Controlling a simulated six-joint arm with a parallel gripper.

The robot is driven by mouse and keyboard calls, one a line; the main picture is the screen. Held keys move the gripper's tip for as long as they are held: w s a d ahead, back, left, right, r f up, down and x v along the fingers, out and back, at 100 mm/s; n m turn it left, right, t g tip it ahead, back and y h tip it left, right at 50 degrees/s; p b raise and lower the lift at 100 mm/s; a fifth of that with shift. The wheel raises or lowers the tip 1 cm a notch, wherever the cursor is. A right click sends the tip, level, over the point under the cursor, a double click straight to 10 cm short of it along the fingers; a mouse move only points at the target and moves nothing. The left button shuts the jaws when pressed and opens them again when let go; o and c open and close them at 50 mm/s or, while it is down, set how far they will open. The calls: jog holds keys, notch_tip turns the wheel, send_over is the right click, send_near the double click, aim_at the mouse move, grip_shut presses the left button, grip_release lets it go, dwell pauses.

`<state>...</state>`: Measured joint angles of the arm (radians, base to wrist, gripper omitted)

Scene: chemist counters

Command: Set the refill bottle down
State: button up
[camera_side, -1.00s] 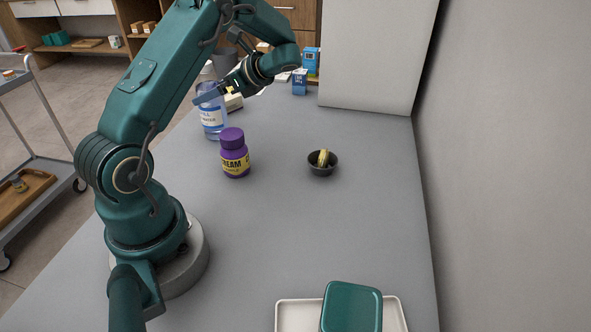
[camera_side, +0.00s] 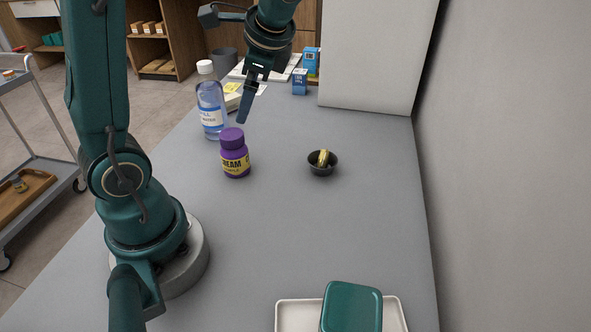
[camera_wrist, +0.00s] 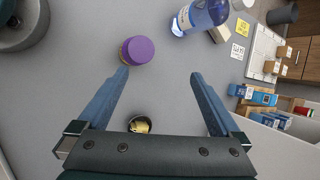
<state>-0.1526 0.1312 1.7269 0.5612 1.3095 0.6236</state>
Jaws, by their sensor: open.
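A clear bottle with a white cap and a blue-and-white label (camera_side: 211,108) stands upright on the grey counter (camera_side: 265,235), behind and left of a purple jar. I take it to be the refill bottle. In the wrist view the bottle (camera_wrist: 203,14) is cut off by the top edge. My gripper (camera_side: 243,118) hangs in the air to the right of the bottle, pointing down. In the wrist view my gripper (camera_wrist: 160,75) has its two blue fingers wide apart with nothing between them.
The purple jar (camera_side: 235,160) stands near the gripper; a dark bowl (camera_side: 323,169) with a yellowish item is to its right. A white tray (camera_side: 298,318) with a teal block lies in front. Small blue boxes (camera_side: 300,82) stand behind. The counter's middle is clear.

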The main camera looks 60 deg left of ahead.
jog(key=s+d+n+t+h, duration=0.3)
jog(key=d, duration=0.4)
jog(key=s+d+n+t+h, duration=0.3)
jog(key=s+d+n, duration=0.1)
jog(key=d, duration=0.4)
jog(key=shift+d+f, duration=0.15)
dwell(0.4)
